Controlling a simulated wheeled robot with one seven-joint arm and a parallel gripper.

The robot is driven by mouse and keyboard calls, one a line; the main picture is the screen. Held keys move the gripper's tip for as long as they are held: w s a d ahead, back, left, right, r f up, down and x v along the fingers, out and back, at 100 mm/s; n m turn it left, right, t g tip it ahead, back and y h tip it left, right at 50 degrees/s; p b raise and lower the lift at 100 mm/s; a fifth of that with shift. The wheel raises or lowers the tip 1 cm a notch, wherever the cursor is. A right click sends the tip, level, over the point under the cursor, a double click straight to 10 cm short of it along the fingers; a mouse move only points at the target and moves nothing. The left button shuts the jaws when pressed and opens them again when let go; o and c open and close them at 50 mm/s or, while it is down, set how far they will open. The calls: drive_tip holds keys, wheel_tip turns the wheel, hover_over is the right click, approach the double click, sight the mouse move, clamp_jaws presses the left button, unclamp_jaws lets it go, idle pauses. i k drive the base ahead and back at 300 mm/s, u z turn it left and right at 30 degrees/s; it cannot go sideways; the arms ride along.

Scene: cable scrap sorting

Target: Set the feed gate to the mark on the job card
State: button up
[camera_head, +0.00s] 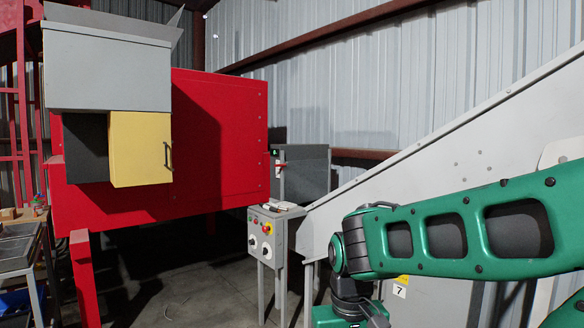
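A narrow upright plate with a dark top and a red lever or pointer (281,166) stands at the right end of the red machine, in front of a grey box (307,172). It may be the feed gate's setting, but its marks are too small to read. A pale flat item (278,206) lies on top of the control post; I cannot tell if it is the job card. A white label with a 7 (399,291) is on the sloping grey conveyor side. My green arm reaches in from the right and bends down at its dark joint; my gripper is not in view.
A large red machine (225,140) carries a grey hopper (105,65) and a yellow door (140,150) with a handle. The control post (266,235) has knobs and a red button. A grey sloping conveyor side (460,145) stands behind my arm. A bench (22,250) is at left.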

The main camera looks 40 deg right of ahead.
sight(305, 181)
drive_tip(key=z, duration=0.75)
drive_tip(key=i, duration=3.5)
drive_tip(key=z, duration=0.75)
drive_tip(key=i, duration=0.5)
